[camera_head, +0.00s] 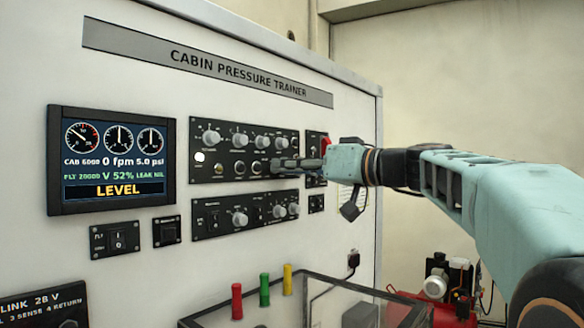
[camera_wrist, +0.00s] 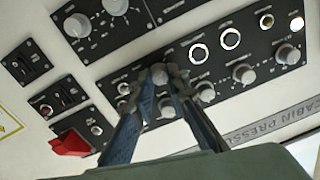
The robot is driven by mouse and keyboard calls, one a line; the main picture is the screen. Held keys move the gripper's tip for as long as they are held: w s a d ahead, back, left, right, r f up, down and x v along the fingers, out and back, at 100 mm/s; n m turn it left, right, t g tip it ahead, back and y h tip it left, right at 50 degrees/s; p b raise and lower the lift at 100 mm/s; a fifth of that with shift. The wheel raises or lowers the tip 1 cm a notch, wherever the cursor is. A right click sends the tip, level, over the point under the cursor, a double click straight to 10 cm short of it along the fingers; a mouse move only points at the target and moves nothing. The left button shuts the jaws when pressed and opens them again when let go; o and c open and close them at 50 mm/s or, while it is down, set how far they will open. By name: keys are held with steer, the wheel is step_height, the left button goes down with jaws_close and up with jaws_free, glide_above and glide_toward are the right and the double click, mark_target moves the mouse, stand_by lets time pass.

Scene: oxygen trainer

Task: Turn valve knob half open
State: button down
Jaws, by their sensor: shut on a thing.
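My gripper (camera_head: 276,165) reaches in from the right to the upper control panel (camera_head: 197,127). In the wrist view my gripper (camera_wrist: 160,80) has its two fingertips on either side of a small grey knob (camera_wrist: 158,72) and is shut on it. This knob is at the end of the lower row, beside the ringed indicators. Its label and pointer are too small or covered to read. In the head view the fingers hide it. The display (camera_head: 112,160) reads "V 52%", "LEAK NIL" and "LEVEL".
Larger knobs (camera_head: 210,137) line the panel's upper row, close to the fingers. A red switch guard (camera_wrist: 70,143) is near one finger in the wrist view. A lower panel (camera_head: 245,213) holds more knobs. Red, green and yellow posts (camera_head: 264,290) stand below.

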steer(key=shift+m, duration=0.3)
steer(key=shift+f+m+t+p, duration=0.15)
steer(key=shift+m+p, duration=0.85)
steer(key=shift+m, duration=5.55)
steer(key=shift+m+t+p, duration=0.25)
steer(key=shift+m+p, duration=0.7)
steer(key=shift+m, duration=5.6)
steer(key=shift+f, duration=0.1)
steer(key=c, duration=1.9)
jaws_free()
